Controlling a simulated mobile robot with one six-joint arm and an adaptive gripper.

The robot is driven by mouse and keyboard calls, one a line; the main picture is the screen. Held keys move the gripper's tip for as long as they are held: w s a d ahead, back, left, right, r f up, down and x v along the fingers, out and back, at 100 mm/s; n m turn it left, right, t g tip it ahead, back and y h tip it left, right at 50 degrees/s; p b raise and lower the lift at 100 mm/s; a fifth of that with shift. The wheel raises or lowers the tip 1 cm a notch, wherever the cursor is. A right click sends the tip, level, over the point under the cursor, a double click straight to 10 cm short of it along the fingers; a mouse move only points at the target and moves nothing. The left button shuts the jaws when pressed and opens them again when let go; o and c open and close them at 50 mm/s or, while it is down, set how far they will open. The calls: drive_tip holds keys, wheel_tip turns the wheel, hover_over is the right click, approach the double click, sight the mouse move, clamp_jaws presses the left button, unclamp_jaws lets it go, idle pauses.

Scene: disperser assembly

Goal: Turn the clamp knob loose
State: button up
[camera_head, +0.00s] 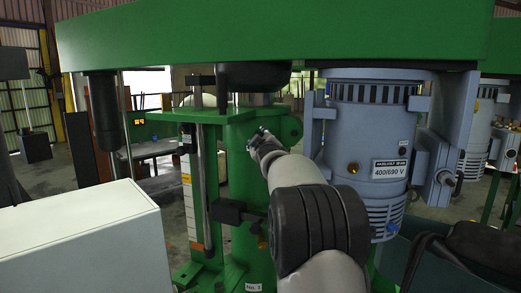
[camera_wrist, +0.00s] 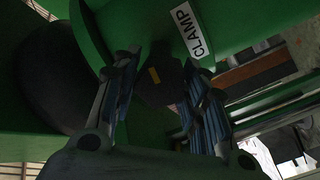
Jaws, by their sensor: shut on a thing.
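In the wrist view the dark clamp knob (camera_wrist: 157,90), with a small yellow mark on it, sits between the two fingers of my gripper (camera_wrist: 162,95). The fingers are shut on it, one on each side. A white label reading CLAMP (camera_wrist: 190,30) is on the green body just above the knob. In the head view my gripper (camera_head: 262,140) reaches to the green column (camera_head: 238,170); my arm hides part of it. I cannot make out the knob in the head view.
A green beam (camera_head: 280,35) spans overhead. A blue-grey motor (camera_head: 365,150) labelled 400/690 V hangs close to the right of my arm. A vertical rod with a scale (camera_head: 190,190) stands to the left. A white box (camera_head: 85,245) fills the lower left.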

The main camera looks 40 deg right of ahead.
drive_tip(key=n+b, duration=0.2)
drive_tip(key=n, duration=0.1)
drive_tip(key=shift+f, duration=0.1)
drive_tip(key=shift+n+b, duration=0.85)
drive_tip(key=shift+n, duration=0.95)
drive_tip(key=o, duration=1)
drive_tip(key=shift+a, duration=0.1)
drive_tip(key=v, duration=1.2)
